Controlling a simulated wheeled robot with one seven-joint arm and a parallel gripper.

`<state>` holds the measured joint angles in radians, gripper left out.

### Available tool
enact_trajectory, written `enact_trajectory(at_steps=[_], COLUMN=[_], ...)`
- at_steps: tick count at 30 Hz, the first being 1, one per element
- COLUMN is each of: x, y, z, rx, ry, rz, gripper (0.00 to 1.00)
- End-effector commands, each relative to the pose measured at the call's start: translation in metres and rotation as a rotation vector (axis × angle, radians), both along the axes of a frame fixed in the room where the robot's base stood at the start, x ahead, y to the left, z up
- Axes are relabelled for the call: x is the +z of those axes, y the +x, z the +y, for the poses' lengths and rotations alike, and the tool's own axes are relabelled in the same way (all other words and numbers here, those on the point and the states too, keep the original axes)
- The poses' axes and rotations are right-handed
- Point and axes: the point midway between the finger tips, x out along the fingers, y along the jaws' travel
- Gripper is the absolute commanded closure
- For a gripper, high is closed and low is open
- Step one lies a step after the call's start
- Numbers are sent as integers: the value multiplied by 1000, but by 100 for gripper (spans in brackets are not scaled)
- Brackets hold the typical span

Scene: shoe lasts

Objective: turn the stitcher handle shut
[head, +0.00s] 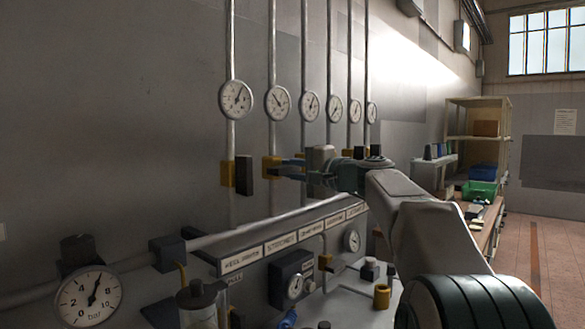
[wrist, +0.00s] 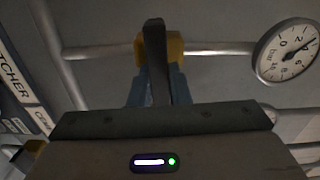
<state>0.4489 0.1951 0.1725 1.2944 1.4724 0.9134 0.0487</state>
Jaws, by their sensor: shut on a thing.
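The stitcher valve has a yellow body (head: 271,167) on the second pipe from the left, above the "STITCHER" label (head: 280,244). In the wrist view its yellow body (wrist: 175,47) sits behind a dark bar handle (wrist: 155,50). The handle appears to lie across the pipe there. My gripper (head: 291,168) reaches in from the right, level with the valve. Its blue fingers, also in the wrist view (wrist: 155,85), are shut on the handle from both sides. In the head view the fingers hide most of the handle.
A neighbouring yellow valve with a dark handle (head: 243,175) is close on the left. More pipes with gauges (head: 335,108) stand behind my gripper. The labelled panel (head: 300,240) lies below, with a large gauge (head: 88,297) at the lower left.

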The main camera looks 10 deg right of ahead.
Motion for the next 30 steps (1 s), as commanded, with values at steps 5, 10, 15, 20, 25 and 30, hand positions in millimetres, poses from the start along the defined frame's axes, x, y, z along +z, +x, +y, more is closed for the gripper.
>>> enact_trajectory(at_steps=[5,10,15,20,25,30], x=[-2,-2,-2,-2,-2,-2], y=[0,0,0,0,0,0], z=[-1,-1,0,0,0,0], rx=[0,-1,-1,0,0,0], ry=[40,57,60,60,60,59], rz=[32,44,46,46,46,44], gripper=[100,100,100,100,62,62])
